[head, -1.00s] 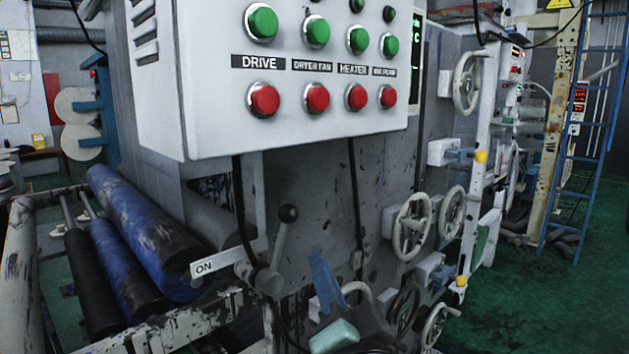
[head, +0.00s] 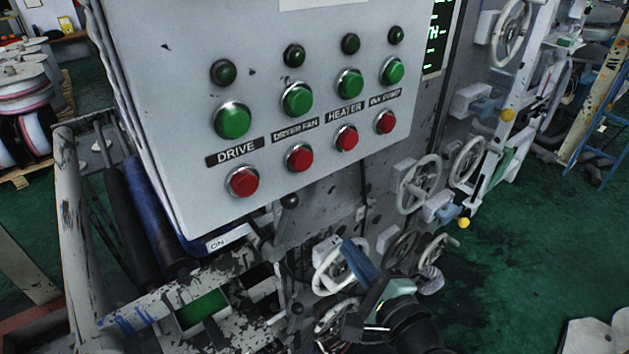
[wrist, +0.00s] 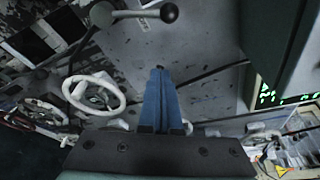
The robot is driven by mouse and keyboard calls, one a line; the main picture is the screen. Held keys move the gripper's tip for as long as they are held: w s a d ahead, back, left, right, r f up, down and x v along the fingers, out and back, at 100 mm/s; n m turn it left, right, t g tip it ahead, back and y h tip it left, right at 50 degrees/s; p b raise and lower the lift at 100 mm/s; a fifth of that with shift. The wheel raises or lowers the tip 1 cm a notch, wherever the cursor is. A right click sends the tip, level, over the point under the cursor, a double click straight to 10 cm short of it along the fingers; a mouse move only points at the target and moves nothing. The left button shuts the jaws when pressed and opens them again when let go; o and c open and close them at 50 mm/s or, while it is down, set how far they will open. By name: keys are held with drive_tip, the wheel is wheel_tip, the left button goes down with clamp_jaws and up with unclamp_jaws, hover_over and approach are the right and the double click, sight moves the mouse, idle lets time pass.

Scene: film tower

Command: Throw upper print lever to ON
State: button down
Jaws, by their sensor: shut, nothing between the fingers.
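A grey lever (head: 281,222) with a dark ball knob (head: 290,201) stands just under the control box, its knob end up. A white ON plate (head: 222,242) is to its left. In the wrist view the lever (wrist: 137,14) lies across the top, with its knob (wrist: 169,12) to the right of its hub (wrist: 102,13). My gripper (head: 350,246) has blue fingers and is right of and below the lever in the head view, apart from it. In the wrist view the fingers (wrist: 158,72) are together and empty, pointing toward the machine below the knob.
The control box (head: 180,100) with green and red buttons overhangs the lever. Handwheels (head: 420,185) stick out to the right, and another handwheel (head: 338,265) is close to my gripper. Rollers (head: 150,215) lie at left. Green floor (head: 520,260) is open at right.

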sight(281, 227)
drive_tip(key=shift+s+d+r+m+p, duration=0.1)
drive_tip(key=shift+d+m+p, duration=0.15)
drive_tip(key=shift+m+p, duration=0.15)
drive_tip(key=w+a+p, duration=0.5)
drive_tip(key=w+a, duration=0.2)
drive_tip(key=w, duration=0.2)
drive_tip(key=shift+a+r, duration=0.25)
idle(0.4)
drive_tip(key=shift+s, duration=0.1)
drive_tip(key=shift+s+a+r+n+b, duration=0.15)
drive_tip(key=shift+a+n+b, duration=0.15)
drive_tip(key=shift+a+b, duration=0.05)
